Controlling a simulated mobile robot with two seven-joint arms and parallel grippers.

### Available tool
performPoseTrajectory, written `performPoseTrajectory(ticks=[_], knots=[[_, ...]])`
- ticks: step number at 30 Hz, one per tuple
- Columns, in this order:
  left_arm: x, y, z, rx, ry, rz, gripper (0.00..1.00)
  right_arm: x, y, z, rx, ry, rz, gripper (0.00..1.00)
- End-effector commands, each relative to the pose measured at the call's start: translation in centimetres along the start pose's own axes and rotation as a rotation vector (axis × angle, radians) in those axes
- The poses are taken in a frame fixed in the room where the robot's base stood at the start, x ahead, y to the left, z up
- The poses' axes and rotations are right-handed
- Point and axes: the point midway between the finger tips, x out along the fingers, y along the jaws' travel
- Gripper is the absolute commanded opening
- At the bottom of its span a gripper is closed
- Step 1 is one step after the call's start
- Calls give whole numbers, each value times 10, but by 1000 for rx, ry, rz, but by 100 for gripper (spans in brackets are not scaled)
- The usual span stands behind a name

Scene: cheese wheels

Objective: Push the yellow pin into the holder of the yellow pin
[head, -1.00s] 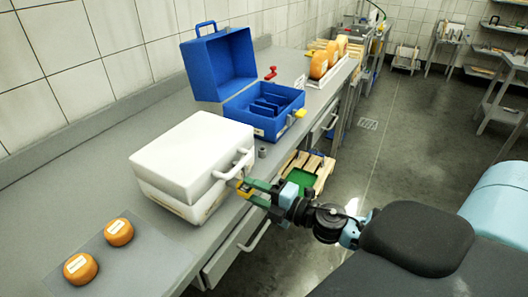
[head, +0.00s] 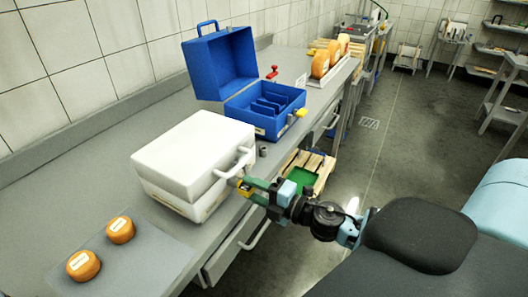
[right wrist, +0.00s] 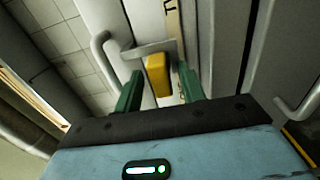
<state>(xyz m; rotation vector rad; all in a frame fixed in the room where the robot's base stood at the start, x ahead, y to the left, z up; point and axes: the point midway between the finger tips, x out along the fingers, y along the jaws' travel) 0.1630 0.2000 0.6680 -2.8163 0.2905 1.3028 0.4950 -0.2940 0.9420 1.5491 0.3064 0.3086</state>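The yellow pin (right wrist: 157,75) shows in the right wrist view at the front of the white case, just below a grey metal bracket (right wrist: 148,48) that may be its holder. In the head view, yellow (head: 243,185) shows at the tips of my right gripper (head: 251,186), by the lower front of the white case (head: 195,152). The green fingers of the right gripper (right wrist: 160,90) stand apart on either side of the pin, with gaps showing. How deep the pin sits is hidden. My left gripper is not in view.
A blue case (head: 262,108) with its lid up stands farther along the counter (head: 120,196), with another yellow piece (head: 301,112) at its front. The white case's handle (head: 232,163) juts out near my right gripper. Orange cheese wheels (head: 83,265) lie near left.

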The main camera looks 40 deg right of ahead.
Motion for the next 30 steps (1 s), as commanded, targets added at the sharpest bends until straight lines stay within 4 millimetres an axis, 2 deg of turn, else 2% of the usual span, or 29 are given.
performPoseTrajectory(ticks=[1,9,30], knots=[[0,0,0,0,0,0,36,0,0,0,0,0,-1,33],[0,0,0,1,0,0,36,0,0,0,0,0,-1,0],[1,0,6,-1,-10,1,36,-14,-1,0,2,1,-1,0]])
